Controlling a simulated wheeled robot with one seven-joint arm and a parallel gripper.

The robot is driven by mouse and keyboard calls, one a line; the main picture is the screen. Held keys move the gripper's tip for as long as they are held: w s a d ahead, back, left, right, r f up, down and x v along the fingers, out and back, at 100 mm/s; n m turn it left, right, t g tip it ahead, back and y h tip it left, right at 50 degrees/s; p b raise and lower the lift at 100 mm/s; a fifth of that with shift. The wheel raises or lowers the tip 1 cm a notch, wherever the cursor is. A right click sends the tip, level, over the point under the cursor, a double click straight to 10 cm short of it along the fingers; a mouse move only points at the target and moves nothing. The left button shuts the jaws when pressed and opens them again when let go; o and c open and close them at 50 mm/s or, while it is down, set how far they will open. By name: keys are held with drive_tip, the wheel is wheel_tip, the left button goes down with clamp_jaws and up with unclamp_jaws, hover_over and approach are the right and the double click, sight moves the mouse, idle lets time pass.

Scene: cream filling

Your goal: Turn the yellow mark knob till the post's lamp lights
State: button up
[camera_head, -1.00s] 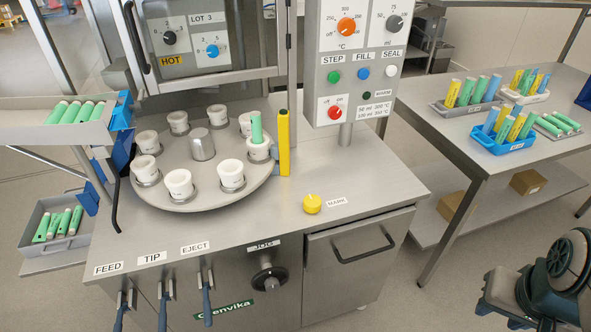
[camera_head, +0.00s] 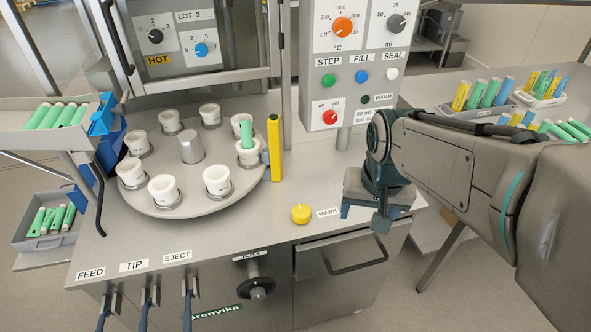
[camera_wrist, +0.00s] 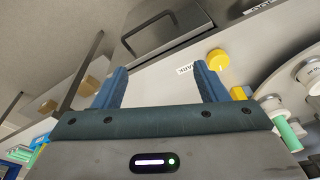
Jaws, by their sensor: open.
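The yellow mark knob (camera_head: 301,213) sits on the steel counter left of its MARK label (camera_head: 327,212). In the wrist view the knob (camera_wrist: 219,61) shows beyond the right finger, apart from it. The yellow post (camera_head: 274,150) stands upright at the turntable's right edge. Its top is too small to tell whether a lamp is lit. My gripper (camera_head: 372,215) is open and empty, above the counter to the right of the knob. Both spread fingers (camera_wrist: 160,88) show in the wrist view with nothing between them.
A round turntable (camera_head: 150,204) carries several white cups, one holding a green tube. The control panel (camera_head: 352,60) rises behind my gripper. A drawer handle (camera_head: 345,262) and the jog knob (camera_head: 261,288) are on the counter's front. The counter around the mark knob is clear.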

drive_tip(key=w+a+m+g+p, duration=0.1)
drive_tip(key=w+a+m+p, duration=0.1)
drive_tip(key=w+a, duration=0.5)
drive_tip(key=m+g+p, duration=0.1)
drive_tip(key=m+p, duration=0.1)
hover_over(301, 211)
wheel_tip(301, 211, down, 2)
wheel_tip(301, 211, down, 14)
drive_tip(key=shift+r+p, duration=0.15)
drive_tip(key=shift+p, duration=0.8)
drive_tip(key=c, duration=1)
